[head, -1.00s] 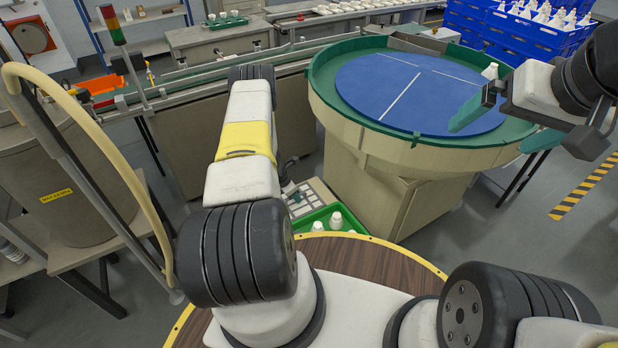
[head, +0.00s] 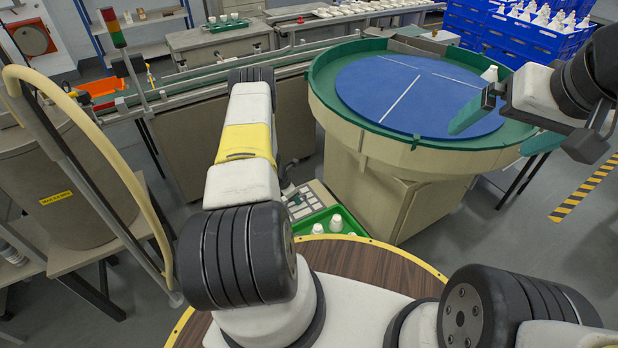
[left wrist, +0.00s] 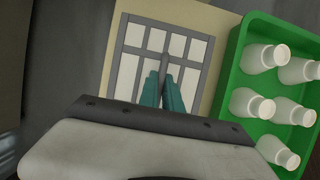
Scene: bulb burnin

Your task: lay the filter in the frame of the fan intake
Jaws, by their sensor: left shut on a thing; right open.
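In the left wrist view a panel with grey bars and pale squares (left wrist: 190,48) lies on a beige surface (left wrist: 225,22). It also shows in the head view (head: 299,209), partly hidden by my left arm. I cannot tell whether this grid is the filter, the intake's frame or both. My left gripper (left wrist: 163,85) has its teal fingers close together on a thin grey piece (left wrist: 163,66) over the grid. In the head view it is mostly hidden behind my arm. My right gripper (head: 506,127) is open and empty over the right rim of the round table.
A green tray (left wrist: 240,75) with several white bottles stands just right of the panel. The round table (head: 390,150) with a blue top stands behind it. A conveyor (head: 190,95) runs along the back. A drum (head: 65,190) stands at the left.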

